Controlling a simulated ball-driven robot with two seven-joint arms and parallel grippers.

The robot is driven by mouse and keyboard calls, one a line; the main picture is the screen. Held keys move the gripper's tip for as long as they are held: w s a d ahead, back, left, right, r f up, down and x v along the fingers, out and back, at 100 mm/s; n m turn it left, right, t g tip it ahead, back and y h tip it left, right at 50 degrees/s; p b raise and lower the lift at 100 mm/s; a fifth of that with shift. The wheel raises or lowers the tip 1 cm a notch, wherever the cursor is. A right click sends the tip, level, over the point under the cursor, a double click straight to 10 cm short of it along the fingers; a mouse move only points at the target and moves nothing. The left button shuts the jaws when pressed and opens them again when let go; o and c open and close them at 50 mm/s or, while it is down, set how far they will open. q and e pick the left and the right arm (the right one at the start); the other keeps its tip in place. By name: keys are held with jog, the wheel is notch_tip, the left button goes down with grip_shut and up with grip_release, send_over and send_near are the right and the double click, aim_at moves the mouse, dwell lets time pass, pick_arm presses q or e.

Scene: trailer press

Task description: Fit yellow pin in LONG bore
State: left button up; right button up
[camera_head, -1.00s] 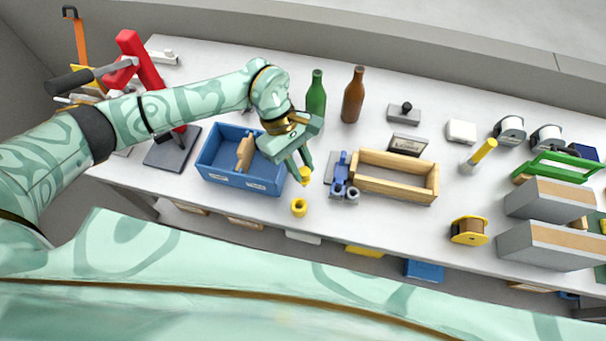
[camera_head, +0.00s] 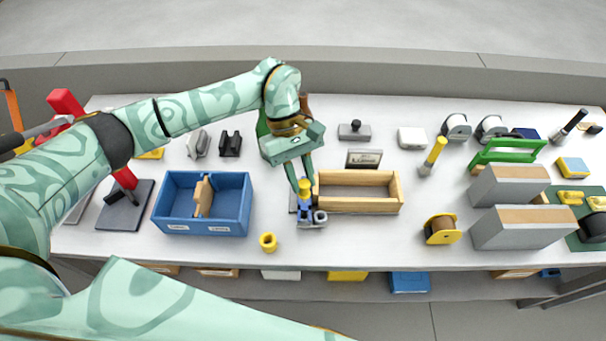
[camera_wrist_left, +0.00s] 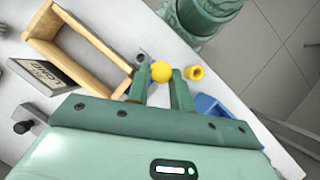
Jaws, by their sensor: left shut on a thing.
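My left gripper (camera_head: 304,184) is shut on the yellow pin (camera_head: 304,188), pointing down. In the left wrist view the pin's round yellow end (camera_wrist_left: 161,71) sits between the fingertips (camera_wrist_left: 161,82). The pin is over the small blue fixture with grey rings (camera_head: 312,217), in line with its left part from the head. One grey ring shows clear to the right of the pin. The pin's lower end is hard to make out, so I cannot tell whether it is inside a bore. My right gripper is not in view.
An open wooden box (camera_head: 358,207) stands just right of the fixture, with a small sign (camera_head: 364,158) behind it. A blue bin (camera_head: 203,224) is to the left. A yellow ring-shaped piece (camera_head: 268,242) lies near the front edge. A yellow-topped rod (camera_head: 434,155) stands farther right.

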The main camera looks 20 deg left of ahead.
pick_arm(q)
jog(key=shift+s+f+b, duration=0.1)
jog(key=shift+f+b, duration=0.2)
jog(key=shift+b, duration=0.1)
jog(key=shift+f+b, duration=3.2)
jog(key=shift+f, duration=0.95)
jog(key=shift+f, duration=0.2)
jog(key=o, duration=1)
jog(key=v, duration=1.6)
jog(key=shift+r, duration=0.15)
